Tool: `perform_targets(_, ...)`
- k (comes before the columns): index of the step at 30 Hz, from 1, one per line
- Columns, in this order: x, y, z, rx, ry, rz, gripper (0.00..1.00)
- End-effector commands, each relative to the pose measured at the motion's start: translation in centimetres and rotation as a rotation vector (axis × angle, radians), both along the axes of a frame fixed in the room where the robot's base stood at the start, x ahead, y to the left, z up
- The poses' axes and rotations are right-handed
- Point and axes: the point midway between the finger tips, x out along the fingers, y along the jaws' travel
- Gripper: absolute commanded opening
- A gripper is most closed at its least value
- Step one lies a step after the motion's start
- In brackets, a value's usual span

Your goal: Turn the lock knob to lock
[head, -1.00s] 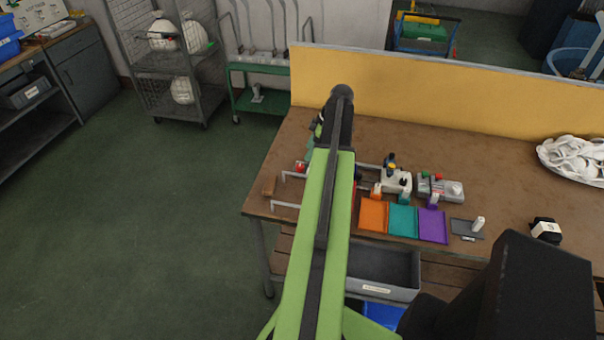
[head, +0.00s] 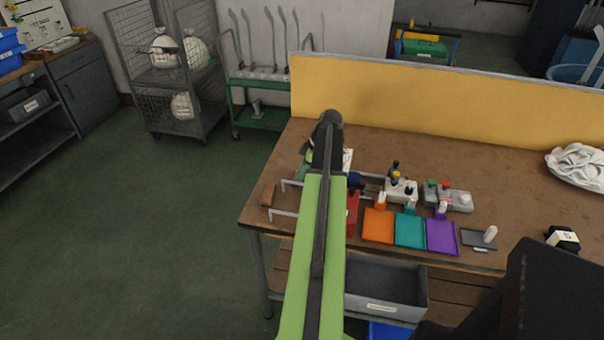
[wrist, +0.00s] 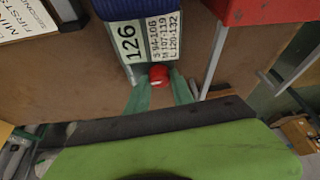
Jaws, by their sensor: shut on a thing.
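The lock knob (wrist: 159,73) is a small red ball in the wrist view, at the lower end of a printed scale plate (wrist: 128,42) that reads 126 with S, M and L ranges. My gripper (wrist: 160,88) has its two green fingers on either side of the knob, shut on it. Which way the knob is turned cannot be told. In the head view my green arm reaches over the left part of the table and hides the knob and fingers.
Orange (head: 378,226), teal (head: 410,230) and purple (head: 442,237) trays line the table's front. A yellow panel (head: 450,100) closes the back.

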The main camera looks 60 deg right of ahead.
Motion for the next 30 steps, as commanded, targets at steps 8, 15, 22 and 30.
perform_targets(8,-0.07,0.01,-0.01,0.001,0.0,-0.002,0.0)
perform_targets(15,-0.15,0.09,-0.02,0.001,0.0,-0.054,0.0)
perform_targets(22,-0.25,0.28,-0.02,0.0,0.001,-0.202,0.0)
perform_targets(30,-0.32,0.44,-0.03,0.0,0.001,-0.45,0.0)
